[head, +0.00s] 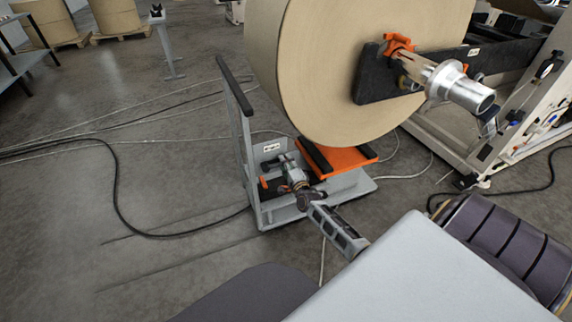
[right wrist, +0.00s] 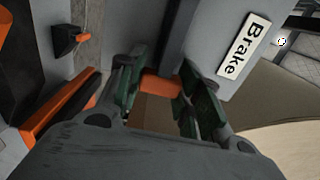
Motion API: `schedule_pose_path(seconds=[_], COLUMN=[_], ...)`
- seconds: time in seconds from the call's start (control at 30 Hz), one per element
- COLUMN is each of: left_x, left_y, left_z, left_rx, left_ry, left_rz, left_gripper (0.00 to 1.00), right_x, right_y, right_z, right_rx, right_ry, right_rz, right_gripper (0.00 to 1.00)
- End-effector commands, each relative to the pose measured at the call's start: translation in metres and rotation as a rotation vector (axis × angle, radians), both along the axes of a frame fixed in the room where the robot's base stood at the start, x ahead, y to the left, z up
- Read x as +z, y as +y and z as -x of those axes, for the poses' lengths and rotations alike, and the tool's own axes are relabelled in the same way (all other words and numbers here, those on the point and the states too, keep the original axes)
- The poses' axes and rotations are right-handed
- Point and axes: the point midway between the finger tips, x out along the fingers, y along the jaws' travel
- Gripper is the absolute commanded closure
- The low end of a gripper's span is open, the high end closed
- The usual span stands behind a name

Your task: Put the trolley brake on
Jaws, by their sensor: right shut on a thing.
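The grey trolley (head: 247,130) stands on the floor under a large paper roll, with a tall black-topped handle at its left. A white "Brake" label is on its grey panel and reads clearly in the right wrist view (right wrist: 243,48). My right gripper (head: 284,161) reaches low over the trolley's deck by that panel. In the right wrist view its green-padded fingers (right wrist: 160,98) are closed about an orange piece (right wrist: 160,86), which looks like the brake lever. Its far part is hidden by the fingers. My left gripper is not in view.
The orange platform (head: 345,160) with black rails lies right beside the gripper. The large paper roll (head: 330,70) hangs above on a machine arm (head: 365,85). A black cable (head: 117,190) runs across the floor at left. The floor left of the trolley is mostly clear.

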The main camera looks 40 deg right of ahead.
Motion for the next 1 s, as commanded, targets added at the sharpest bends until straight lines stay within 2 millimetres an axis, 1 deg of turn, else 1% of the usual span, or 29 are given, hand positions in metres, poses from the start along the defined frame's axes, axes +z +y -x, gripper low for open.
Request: schedule_pose_path(seconds=[0.43,0.47,0.6,0.63,1.0], left_x=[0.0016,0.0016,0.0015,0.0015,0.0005], left_y=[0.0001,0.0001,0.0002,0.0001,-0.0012], left_z=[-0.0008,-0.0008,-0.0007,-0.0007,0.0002], left_rx=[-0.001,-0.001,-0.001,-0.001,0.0], left_ry=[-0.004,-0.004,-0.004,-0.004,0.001], left_rz=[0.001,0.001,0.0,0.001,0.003], left_gripper=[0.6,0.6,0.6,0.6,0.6], right_x=[-0.0032,-0.0033,-0.0031,-0.0029,-0.0015], right_y=[0.0,0.0,0.0002,0.0002,0.0003], right_z=[0.0009,0.0009,0.0008,0.0008,0.0008], right_rx=[-0.001,-0.001,-0.001,-0.001,0.0], right_ry=[0.001,0.001,0.002,0.002,-0.001], right_rz=[-0.016,-0.016,-0.015,-0.014,-0.012], right_gripper=[1.0,0.64,0.46,0.43,0.43])
